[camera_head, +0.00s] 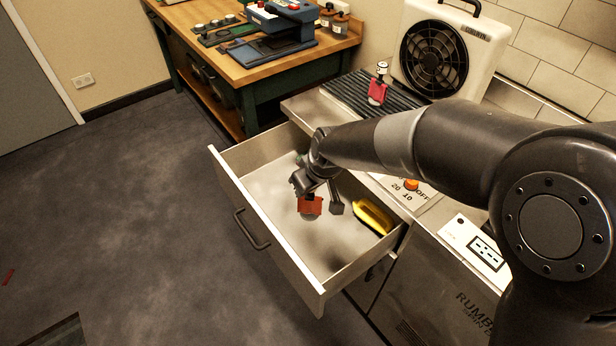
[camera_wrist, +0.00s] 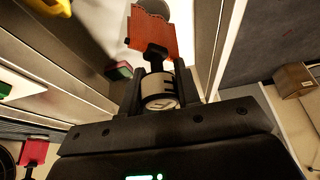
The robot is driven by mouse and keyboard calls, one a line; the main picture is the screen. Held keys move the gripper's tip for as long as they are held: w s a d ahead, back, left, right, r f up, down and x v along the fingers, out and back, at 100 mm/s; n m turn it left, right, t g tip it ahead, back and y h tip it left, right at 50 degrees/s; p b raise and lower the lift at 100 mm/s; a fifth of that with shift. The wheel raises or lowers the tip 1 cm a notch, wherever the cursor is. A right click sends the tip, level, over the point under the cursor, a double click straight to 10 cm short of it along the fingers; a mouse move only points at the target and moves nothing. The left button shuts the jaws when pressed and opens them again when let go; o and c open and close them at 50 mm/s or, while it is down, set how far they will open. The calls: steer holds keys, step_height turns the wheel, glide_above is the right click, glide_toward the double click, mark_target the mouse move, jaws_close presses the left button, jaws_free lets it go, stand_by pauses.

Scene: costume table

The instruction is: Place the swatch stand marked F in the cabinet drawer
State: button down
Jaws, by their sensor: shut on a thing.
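My gripper (camera_head: 318,187) is shut on a swatch stand with a rust-red swatch (camera_head: 310,205), inside or just above the open cabinet drawer (camera_head: 265,224). In the wrist view my gripper (camera_wrist: 160,92) has its fingers on either side of the stand's pale round knob (camera_wrist: 159,88). The knob bears a dark letter, partly seen, that I cannot read surely. The swatch (camera_wrist: 152,32) hangs beyond the fingertips over the drawer. I cannot tell whether the stand touches the drawer floor. Another stand with a crimson swatch (camera_head: 377,90) stands on the cabinet top.
A yellow object (camera_head: 374,214) lies along the drawer's right side. A small green-and-red block (camera_wrist: 119,71) lies in the drawer. A fan (camera_head: 433,58) stands behind the ribbed black mat (camera_head: 350,95). A wooden workbench (camera_head: 225,68) is at the back left. The left floor is mostly clear.

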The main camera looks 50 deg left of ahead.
mark_target(308, 206)
step_height(308, 206, down, 14)
stand_by(1.1)
steer(key=shift+f, duration=0.45)
stand_by(0.7)
steer(key=c, duration=1)
jaws_free()
steer(key=shift+o, duration=0.6)
steer(key=o, duration=0.3)
steer(key=shift+r, duration=3.5)
